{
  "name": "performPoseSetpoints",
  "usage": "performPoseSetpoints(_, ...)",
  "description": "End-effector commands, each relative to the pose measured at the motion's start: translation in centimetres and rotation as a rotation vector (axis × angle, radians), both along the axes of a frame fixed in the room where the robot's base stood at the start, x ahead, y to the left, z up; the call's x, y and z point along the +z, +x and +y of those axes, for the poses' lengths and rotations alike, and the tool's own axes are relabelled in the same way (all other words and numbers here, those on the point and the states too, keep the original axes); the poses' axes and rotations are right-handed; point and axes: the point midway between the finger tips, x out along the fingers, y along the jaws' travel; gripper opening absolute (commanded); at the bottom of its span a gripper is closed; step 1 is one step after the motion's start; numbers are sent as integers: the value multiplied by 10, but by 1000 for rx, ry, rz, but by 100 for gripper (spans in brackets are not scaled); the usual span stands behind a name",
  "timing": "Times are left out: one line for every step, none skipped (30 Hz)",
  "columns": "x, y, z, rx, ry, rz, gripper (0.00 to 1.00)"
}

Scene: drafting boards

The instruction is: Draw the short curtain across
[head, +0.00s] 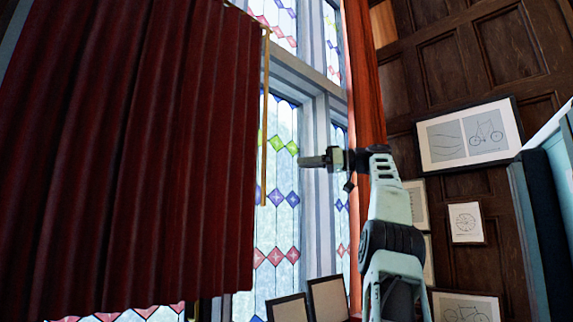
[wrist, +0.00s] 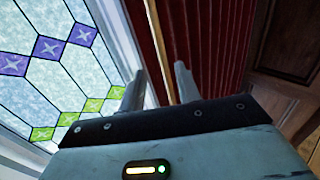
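The short dark red curtain (head: 130,150) hangs in folds over the left of the window, its lower hem above the window's bottom. A thin tan wand (head: 264,140) hangs down along its right edge. My gripper (head: 303,161) points left, to the right of the wand, with a visible gap between them in the head view. In the wrist view, my gripper's two fingers (wrist: 158,84) stand apart with nothing held. The wand (wrist: 154,45) shows between and beyond the fingers, with the red curtain (wrist: 200,45) to its right. Exact depth to the wand is unclear.
Framed drawings (head: 467,135) hang on the dark panelled wall at right. Several frames stand below the window (head: 277,165). A pale blue-green object (head: 550,150) edges the far right.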

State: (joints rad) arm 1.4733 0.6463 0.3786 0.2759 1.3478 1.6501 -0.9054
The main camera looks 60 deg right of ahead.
Motion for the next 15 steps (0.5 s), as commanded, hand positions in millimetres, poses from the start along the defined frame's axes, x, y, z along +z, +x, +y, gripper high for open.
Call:
performPoseSetpoints(1,-10,-4,-4,0,-1,33)
performPoseSetpoints(1,-14,-6,-3,0,-1,33)
performPoseSetpoints(2,-20,-8,-2,0,-1,33)
performPoseSetpoints(2,-24,-9,-2,0,-1,33)
performPoseSetpoints(2,-27,-10,-2,1,-2,33)
performPoseSetpoints(2,-30,-11,-2,1,-2,33)
performPoseSetpoints(1,-33,-11,-1,-1,-1,33)
performPoseSetpoints(1,-35,-12,-1,-1,-1,33)
performPoseSetpoints(1,-37,-12,-1,-1,-1,33)
performPoseSetpoints(1,-38,-13,-1,-1,-1,33)
performPoseSetpoints(1,-38,-13,0,-1,-1,33)
performPoseSetpoints(0,-39,-13,0,-1,-1,33)
performPoseSetpoints(0,-39,-13,0,-1,-1,33)
performPoseSetpoints(0,-39,-13,0,-1,-1,33)
performPoseSetpoints(0,-39,-13,0,-1,-1,33)
